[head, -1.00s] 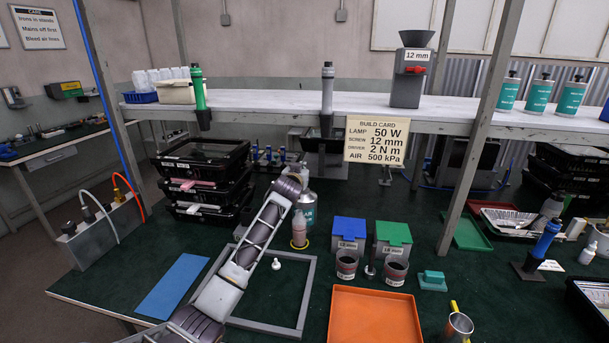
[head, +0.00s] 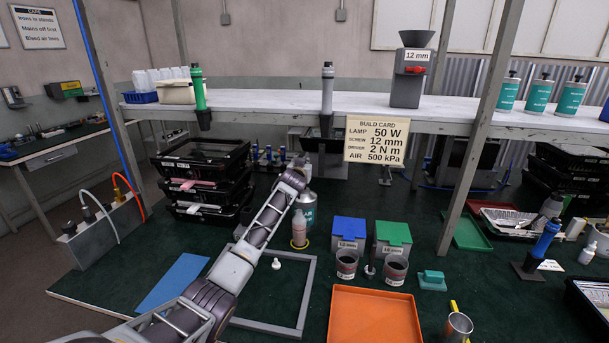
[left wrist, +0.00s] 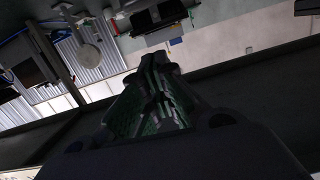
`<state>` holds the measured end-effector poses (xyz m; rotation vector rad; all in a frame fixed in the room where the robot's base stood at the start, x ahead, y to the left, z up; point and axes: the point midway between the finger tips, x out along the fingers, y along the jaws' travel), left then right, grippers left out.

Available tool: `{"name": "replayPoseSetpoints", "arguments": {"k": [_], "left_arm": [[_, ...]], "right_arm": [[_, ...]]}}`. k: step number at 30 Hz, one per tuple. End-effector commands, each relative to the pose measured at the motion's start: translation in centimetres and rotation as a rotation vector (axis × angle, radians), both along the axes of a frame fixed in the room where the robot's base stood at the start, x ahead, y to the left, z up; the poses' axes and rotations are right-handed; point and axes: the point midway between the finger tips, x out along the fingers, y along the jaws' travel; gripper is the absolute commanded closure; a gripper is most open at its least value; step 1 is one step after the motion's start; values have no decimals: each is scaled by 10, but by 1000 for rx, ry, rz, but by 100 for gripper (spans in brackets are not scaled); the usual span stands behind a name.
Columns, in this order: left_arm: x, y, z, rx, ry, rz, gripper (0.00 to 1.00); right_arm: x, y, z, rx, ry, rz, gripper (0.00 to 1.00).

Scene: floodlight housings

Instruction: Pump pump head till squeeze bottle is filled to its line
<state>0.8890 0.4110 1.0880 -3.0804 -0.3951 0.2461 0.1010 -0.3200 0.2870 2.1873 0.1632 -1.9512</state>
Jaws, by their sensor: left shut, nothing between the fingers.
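A pump bottle (head: 308,208) with a teal label and a grey shoulder stands on the green bench below the shelf. Its pump head is hidden behind my left wrist and gripper. The small squeeze bottle (head: 299,226), pinkish in its body, stands upright just in front and to the left of it, on a yellow ring. Its fill line and level are too small to read. My left gripper (head: 302,164) is at the top of the pump bottle, partly hidden by the wrist. In the left wrist view its fingers (left wrist: 160,92) are shut and empty. My right gripper is not in view.
Lidded blue (head: 348,233) and green (head: 393,237) boxes and two dark cups stand to the right. An orange tray (head: 375,315) lies in front. A grey frame (head: 305,290) lies under my left arm. The shelf edge (head: 270,112) overhangs behind.

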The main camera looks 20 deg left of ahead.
Motion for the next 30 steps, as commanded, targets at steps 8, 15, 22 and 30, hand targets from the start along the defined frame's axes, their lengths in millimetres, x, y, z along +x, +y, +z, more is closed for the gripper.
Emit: {"name": "replayPoseSetpoints", "arguments": {"k": [8,15,22,30], "left_arm": [[3,2,-30,0,1,0,100],[4,3,-40,0,2,0,100],[4,3,-41,0,1,0,100],[4,3,-47,0,1,0,100]], "right_arm": [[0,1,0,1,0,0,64],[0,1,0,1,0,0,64],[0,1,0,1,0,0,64],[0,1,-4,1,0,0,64]]}}
